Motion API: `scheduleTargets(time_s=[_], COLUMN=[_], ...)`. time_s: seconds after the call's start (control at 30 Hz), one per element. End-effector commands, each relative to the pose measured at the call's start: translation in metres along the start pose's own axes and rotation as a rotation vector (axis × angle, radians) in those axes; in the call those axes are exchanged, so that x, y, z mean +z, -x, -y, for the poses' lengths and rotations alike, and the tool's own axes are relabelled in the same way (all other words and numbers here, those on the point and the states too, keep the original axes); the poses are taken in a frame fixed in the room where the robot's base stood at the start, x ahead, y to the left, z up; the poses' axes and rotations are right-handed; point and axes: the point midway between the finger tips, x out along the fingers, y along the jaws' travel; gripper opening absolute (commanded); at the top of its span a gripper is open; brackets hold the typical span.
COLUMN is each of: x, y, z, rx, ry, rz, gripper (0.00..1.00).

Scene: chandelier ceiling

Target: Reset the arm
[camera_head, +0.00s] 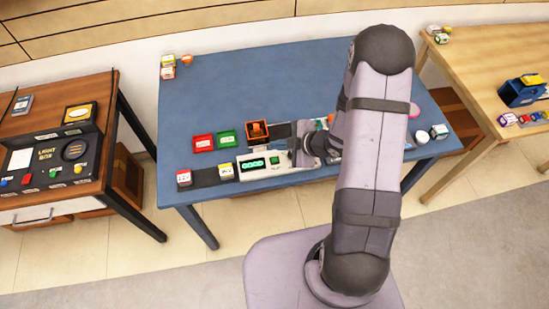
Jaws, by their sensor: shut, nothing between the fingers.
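My arm rises from its base in the front middle and bends down over the blue table (240,75). My gripper (299,151) is low over the table's front middle, partly hidden by my wrist and upper arm. It is shut and empty. It is at the right end of a white device (254,170) with a green display; whether it touches the device cannot be told.
Left of my gripper are a red tray (203,143), a green tray (228,140) and an orange-rimmed box (257,131). A dark strip (206,176) carries small blocks. White round items (438,132) stand at right. The table's back left is mostly clear.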

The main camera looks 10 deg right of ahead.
Motion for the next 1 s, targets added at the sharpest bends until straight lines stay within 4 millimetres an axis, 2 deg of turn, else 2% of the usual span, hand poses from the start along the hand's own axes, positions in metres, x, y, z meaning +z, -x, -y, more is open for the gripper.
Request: scheduleTargets(time_s=[0.33,0.53,0.67,0.77,0.87,1.0], x=[0.002,0.019,0.033,0.037,0.031,0.009], y=[0.002,0.019,0.048,0.080,0.112,0.152], z=[-0.003,-0.019,-0.029,-0.028,-0.016,0.017], rx=[0.001,0.012,0.035,0.061,0.081,0.080], ry=[-0.009,-0.114,-0.280,-0.461,-0.666,-0.953], rz=[0.020,0.181,0.363,0.505,0.626,0.747], gripper=[0.00,0.00,0.00,0.00,0.00,0.00])
